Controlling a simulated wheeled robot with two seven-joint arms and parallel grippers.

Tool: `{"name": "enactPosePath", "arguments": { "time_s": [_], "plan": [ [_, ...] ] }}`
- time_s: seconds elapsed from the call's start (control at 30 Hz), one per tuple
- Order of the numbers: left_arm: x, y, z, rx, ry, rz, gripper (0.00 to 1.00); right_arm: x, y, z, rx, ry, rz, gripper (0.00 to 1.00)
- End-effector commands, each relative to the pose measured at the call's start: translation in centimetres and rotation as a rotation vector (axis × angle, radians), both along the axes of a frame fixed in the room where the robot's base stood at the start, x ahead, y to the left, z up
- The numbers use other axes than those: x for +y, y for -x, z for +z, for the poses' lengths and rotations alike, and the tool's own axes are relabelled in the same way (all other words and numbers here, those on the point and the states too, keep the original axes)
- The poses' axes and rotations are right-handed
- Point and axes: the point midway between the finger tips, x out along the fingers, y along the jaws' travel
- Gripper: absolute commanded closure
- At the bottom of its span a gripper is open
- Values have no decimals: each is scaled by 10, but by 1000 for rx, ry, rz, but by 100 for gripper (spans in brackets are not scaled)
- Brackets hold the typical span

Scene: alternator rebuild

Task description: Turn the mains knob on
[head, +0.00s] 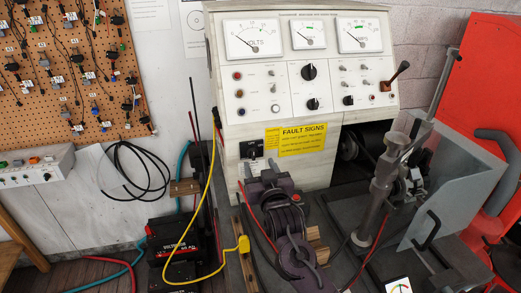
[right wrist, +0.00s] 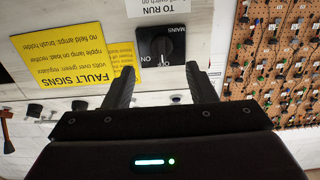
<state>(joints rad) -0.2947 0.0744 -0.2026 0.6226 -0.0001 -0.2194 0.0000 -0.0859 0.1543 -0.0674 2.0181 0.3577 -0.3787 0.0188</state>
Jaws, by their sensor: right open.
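The mains knob is a black rotary switch on a dark square plate (right wrist: 161,46), set in the white bench front. It also shows in the head view as a small black plate (head: 251,148) left of the yellow sign. The right wrist view is upside down, with "MAINS" and "TO RUN" lettered by the plate. Which mark the knob points to is too small to tell. My right gripper (right wrist: 171,68) is open and empty, its fingers apart on either side of the knob plate's lower part in the picture. In the head view my right gripper (head: 262,168) is just below the plate. My left gripper is out of view.
A yellow fault signs label (head: 303,139) is beside the knob. The white test bench (head: 290,110) carries dials and other knobs above. A yellow cable (head: 211,180) hangs to the left, over a black battery (head: 177,240). A metal stand (head: 384,180) is to the right.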

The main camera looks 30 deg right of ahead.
Motion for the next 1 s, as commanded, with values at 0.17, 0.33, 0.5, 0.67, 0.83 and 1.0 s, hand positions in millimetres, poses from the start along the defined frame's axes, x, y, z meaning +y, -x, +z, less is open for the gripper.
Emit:
{"name": "enactPosePath", "arguments": {
  "time_s": [0.17,0.33,0.5,0.67,0.83,1.0],
  "plan": [
    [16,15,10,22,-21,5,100,-8,-30,4,-1,1,-1,49],
    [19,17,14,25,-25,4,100,-13,-49,2,-1,0,0,49],
    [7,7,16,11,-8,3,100,-14,-55,1,0,0,1,49],
    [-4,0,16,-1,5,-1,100,-14,-55,0,0,0,1,49],
    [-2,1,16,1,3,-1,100,-14,-55,0,0,0,1,65],
    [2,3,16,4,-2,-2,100,-14,-55,0,0,0,0,87]
  ]
}}
